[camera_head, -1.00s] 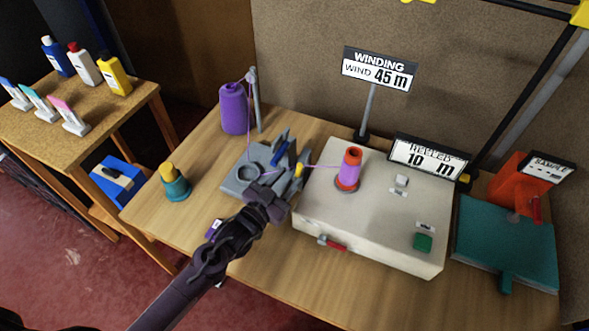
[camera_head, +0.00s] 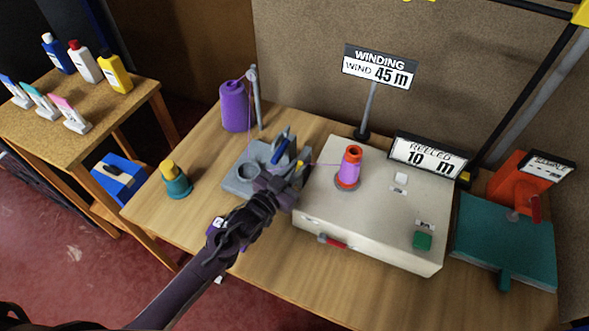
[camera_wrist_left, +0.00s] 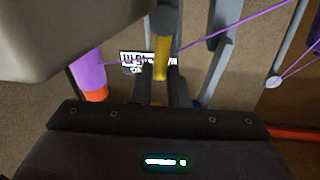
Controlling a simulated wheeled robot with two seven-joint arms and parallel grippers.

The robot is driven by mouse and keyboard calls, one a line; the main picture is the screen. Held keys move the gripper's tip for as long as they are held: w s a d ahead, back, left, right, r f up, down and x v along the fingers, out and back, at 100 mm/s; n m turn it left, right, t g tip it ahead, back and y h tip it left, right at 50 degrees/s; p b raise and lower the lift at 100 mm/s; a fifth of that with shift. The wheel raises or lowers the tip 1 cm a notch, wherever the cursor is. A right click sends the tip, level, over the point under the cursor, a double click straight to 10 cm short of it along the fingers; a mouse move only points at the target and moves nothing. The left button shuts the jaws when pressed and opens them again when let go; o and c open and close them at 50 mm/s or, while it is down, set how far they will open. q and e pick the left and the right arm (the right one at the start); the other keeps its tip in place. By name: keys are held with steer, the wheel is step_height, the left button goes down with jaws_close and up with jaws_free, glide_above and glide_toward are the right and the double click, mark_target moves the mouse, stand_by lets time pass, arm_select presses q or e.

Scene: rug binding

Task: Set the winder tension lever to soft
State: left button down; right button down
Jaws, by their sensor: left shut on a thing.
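The grey tension unit (camera_head: 237,186) stands on the wooden bench left of the cream winder box (camera_head: 375,222). It has a blue upright part (camera_head: 281,146) and a small yellow lever (camera_head: 303,170) at its right side. My left gripper (camera_head: 285,186) is at the front right of the unit, shut on the yellow lever. In the left wrist view the yellow lever (camera_wrist_left: 162,58) stands between the dark fingers (camera_wrist_left: 166,92). The fingers hide part of it in the head view. No scale or soft mark is readable. My right gripper is out of view.
Purple thread runs from the purple cone (camera_head: 235,106) through the unit to the orange-and-purple spool (camera_head: 349,167), close to my gripper. Signs (camera_head: 379,68) rise behind. The front bench is mostly clear.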

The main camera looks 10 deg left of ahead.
arm_select(q)
steer(key=shift+a, duration=0.1)
steer(key=shift+w+a+f+n+t+b, duration=0.2)
steer(key=shift+a+n+t+b, duration=0.25)
steer(key=shift+n, duration=1.05)
steer(key=shift+w+a+f+n+t+b, duration=0.15)
steer(key=shift+a+f+n+b, duration=0.35)
steer(key=shift+n, duration=1)
steer(key=shift+w+a+r+n+t+b, duration=0.1)
steer(key=shift+w+a+n+t+b, duration=0.15)
steer(key=shift+a+n, duration=0.85)
steer(key=shift+d+f+n, duration=0.1)
steer(key=shift+d+n, duration=0.3)
steer(key=c, duration=1.4)
jaws_free()
